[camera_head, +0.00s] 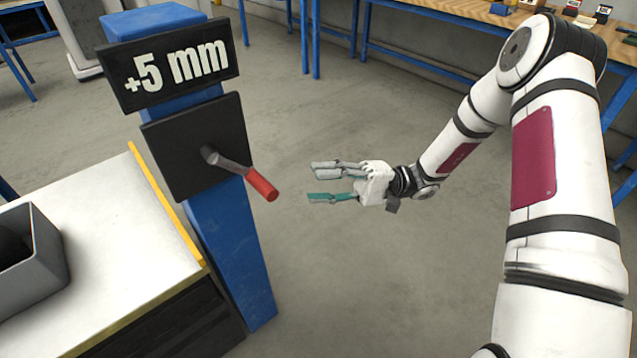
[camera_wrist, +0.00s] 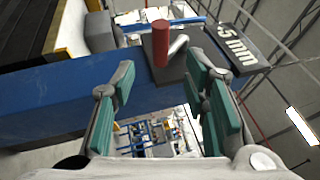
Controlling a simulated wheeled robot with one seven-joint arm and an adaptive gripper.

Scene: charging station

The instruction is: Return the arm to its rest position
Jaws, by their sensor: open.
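My gripper (camera_head: 318,182) is open and empty in the middle of the head view, to the right of the blue post (camera_head: 238,245). Its fingers point left toward the post, apart from it. A plug-like handle with a red grip (camera_head: 262,186) and a grey stem sticks out of the black plate (camera_head: 195,145) on the post. The red grip also shows in the wrist view (camera_wrist: 161,42), beyond the open fingers (camera_wrist: 165,95) with their green pads. Nothing is between the fingers. My white arm reaches in from the right.
A black "+5 mm" sign (camera_head: 172,65) tops the post. A white-topped bench (camera_head: 130,265) with a yellow edge holds a grey bin (camera_head: 45,270) at the left. Blue-legged wooden tables (camera_head: 450,20) stand at the back. The grey floor around my gripper is clear.

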